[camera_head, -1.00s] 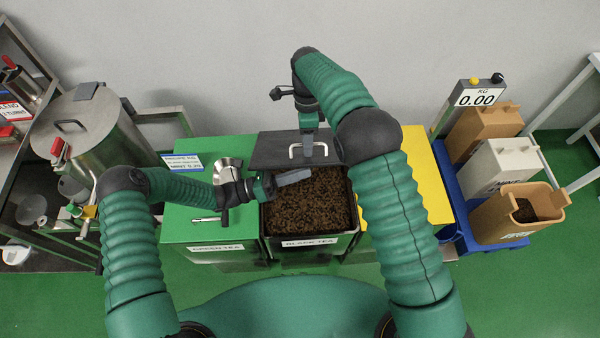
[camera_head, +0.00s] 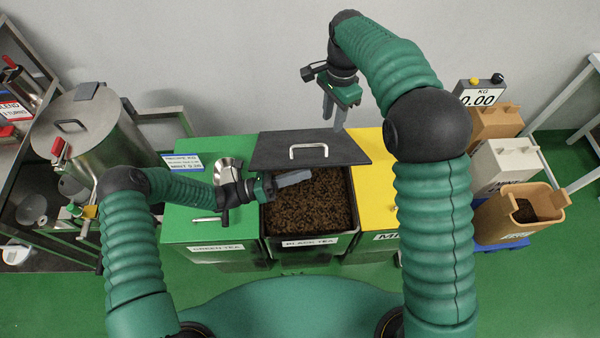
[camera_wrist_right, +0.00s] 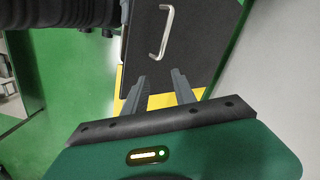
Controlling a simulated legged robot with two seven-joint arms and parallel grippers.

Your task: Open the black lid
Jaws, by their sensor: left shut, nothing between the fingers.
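The black lid (camera_head: 268,150) with its metal handle (camera_head: 308,147) lies back behind the opening of the black tea bin (camera_head: 311,243). The bin's mouth is uncovered and dark tea leaves show inside. My right gripper (camera_head: 334,122) is open and empty, above and right of the handle, apart from it. In the right wrist view, the handle (camera_wrist_right: 165,32) and lid (camera_wrist_right: 188,62) show beyond the two spread fingertips (camera_wrist_right: 157,82).
A green bin (camera_head: 185,228) stands on the left with a metal scoop and a label on top. A yellow bin (camera_head: 372,195) stands on the right. Farther right are a scale display (camera_head: 478,97) and several boxes. A steel drum (camera_head: 90,125) stands at the left.

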